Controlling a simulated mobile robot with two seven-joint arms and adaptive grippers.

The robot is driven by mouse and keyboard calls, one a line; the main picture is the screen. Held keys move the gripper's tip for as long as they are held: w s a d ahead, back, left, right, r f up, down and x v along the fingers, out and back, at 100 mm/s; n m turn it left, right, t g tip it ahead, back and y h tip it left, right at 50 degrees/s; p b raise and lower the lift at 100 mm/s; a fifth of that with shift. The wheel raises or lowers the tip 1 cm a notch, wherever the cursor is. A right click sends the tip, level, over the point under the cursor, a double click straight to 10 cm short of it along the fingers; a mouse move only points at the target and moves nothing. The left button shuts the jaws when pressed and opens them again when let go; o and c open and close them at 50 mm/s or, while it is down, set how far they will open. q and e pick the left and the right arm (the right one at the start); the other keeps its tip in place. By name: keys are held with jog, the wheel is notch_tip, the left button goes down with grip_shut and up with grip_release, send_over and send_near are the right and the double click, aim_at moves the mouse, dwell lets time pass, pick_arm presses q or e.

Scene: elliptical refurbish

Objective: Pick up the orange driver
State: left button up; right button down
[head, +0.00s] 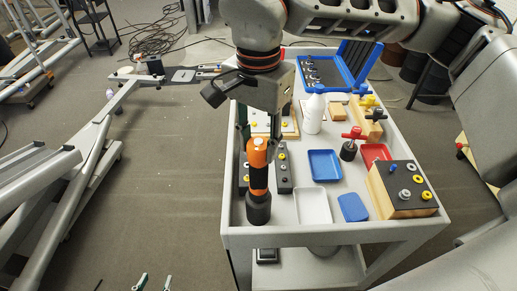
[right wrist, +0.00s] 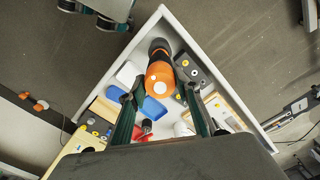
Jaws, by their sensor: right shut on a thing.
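The orange driver (head: 258,180) stands upright, with an orange top, a white end cap and a black lower part, at the near left corner of the grey cart (head: 285,237). It also shows in the right wrist view (right wrist: 160,80), between the fingers. My right gripper (head: 256,140) reaches down from above and is shut on the orange driver. I cannot tell whether the driver's black base touches the cart top. My left gripper (head: 154,283) shows only its fingertips at the bottom edge of the head view. They are apart with nothing between them.
Dark blocks (head: 284,168) stand close to the driver's right. A white tray (head: 312,207), a blue tray (head: 324,165), a white bottle (head: 314,112) and a black-topped block with knobs (head: 402,188) crowd the cart. The floor left of the cart is clear near it.

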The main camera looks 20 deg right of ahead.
notch_tip(320, 180, up, 19)
jog(key=p, duration=0.1)
jog(key=shift+r, duration=0.2)
dwell(0.3)
jog(key=c, duration=2.2)
grip_release()
jog(key=shift+c, duration=0.2)
jog(key=c, duration=0.6)
jog(key=shift+f, duration=0.1)
grip_shut()
